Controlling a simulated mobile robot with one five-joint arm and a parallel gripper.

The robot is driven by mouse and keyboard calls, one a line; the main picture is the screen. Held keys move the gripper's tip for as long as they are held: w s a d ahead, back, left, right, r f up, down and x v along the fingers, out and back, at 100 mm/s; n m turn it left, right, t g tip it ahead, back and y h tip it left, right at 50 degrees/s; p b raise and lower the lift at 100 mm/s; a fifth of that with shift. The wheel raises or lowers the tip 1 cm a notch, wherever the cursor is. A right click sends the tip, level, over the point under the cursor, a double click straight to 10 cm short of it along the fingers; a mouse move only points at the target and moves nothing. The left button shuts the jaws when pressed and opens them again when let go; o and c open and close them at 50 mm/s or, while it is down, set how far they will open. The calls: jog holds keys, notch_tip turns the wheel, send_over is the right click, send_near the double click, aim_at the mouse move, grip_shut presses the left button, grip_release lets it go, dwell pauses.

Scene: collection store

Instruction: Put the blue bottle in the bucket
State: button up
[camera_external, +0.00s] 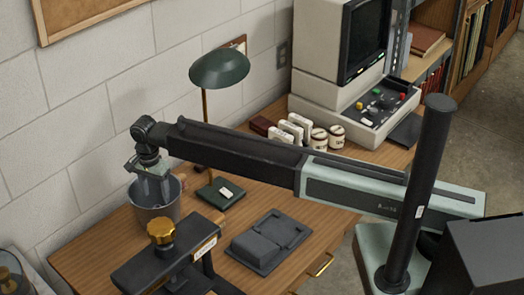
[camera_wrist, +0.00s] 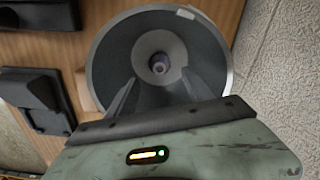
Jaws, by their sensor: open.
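The grey metal bucket (camera_external: 150,217) stands on the wooden desk near the wall, at the left. My gripper (camera_external: 156,196) points down over its mouth, with the fingertips at or just inside the rim. In the wrist view the bucket (camera_wrist: 104,62) is seen from above, and my gripper's fingers (camera_wrist: 158,86) are spread apart with nothing between them. Inside the bucket, near its middle, is a round pale grey shape with a small dark bluish centre (camera_wrist: 159,64). This may be the bottle seen from above, but I cannot tell. No clearly blue bottle shows elsewhere.
A green desk lamp (camera_external: 219,70) stands behind my arm. A dark tray (camera_external: 268,241) lies on the desk right of the bucket. A brass-knobbed black device (camera_external: 161,231) is in front. White containers (camera_external: 298,127) and a computer (camera_external: 335,65) are farther back. The wall is close beside the bucket.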

aim_at(156, 207)
notch_tip(156, 207, up, 6)
jog(key=p, duration=0.4)
jog(key=shift+f, duration=0.15)
jog(key=shift+f, duration=0.1)
